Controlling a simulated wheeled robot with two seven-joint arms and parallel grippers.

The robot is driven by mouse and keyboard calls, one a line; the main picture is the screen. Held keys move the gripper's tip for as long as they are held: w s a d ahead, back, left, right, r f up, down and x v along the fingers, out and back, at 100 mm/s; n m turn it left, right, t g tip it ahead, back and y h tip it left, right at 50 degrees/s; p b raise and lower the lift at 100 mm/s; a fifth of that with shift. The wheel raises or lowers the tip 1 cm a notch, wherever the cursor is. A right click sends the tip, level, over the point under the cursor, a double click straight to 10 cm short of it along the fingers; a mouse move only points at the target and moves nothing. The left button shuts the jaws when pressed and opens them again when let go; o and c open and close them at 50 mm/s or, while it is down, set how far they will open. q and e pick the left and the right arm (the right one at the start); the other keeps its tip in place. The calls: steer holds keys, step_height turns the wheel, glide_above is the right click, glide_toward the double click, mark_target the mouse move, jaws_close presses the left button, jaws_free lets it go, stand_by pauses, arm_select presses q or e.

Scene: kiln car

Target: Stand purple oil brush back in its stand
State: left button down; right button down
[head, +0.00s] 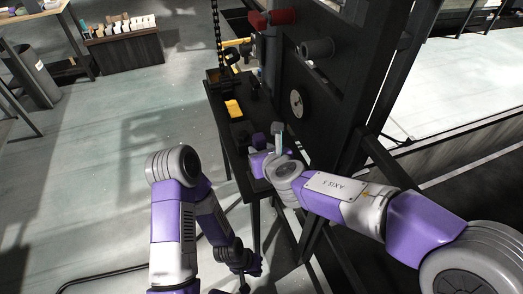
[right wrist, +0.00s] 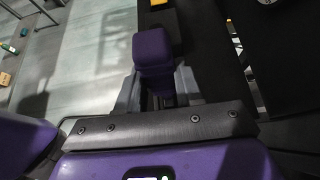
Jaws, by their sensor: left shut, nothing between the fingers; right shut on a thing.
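The purple oil brush (right wrist: 153,52) stands out as a purple block between the grey fingers of my right gripper (right wrist: 156,92) in the right wrist view. In the head view, a dark purple top of the brush (head: 259,140) shows beside my right gripper (head: 267,150), over the near end of the narrow dark bench. My right gripper is shut on the brush. The brush's lower end is hidden. I cannot make out its stand. My left gripper (head: 244,268) hangs low, beside the bench legs, shut and empty.
The narrow dark bench (head: 226,128) carries a yellow block (head: 233,109) and small dark items. A tall black panel (head: 325,100) with round fittings rises close on its right. A grey bin (head: 36,75) and a low shelf (head: 125,50) stand far left. The floor between is clear.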

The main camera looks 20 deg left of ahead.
steer(key=shift+f, duration=0.2)
steer(key=c, duration=0.6)
jaws_free()
steer(key=shift+c, duration=0.2)
steer(key=shift+s, duration=0.1)
steer(key=p+v, duration=0.2)
steer(key=v, duration=0.6)
stand_by(1.0)
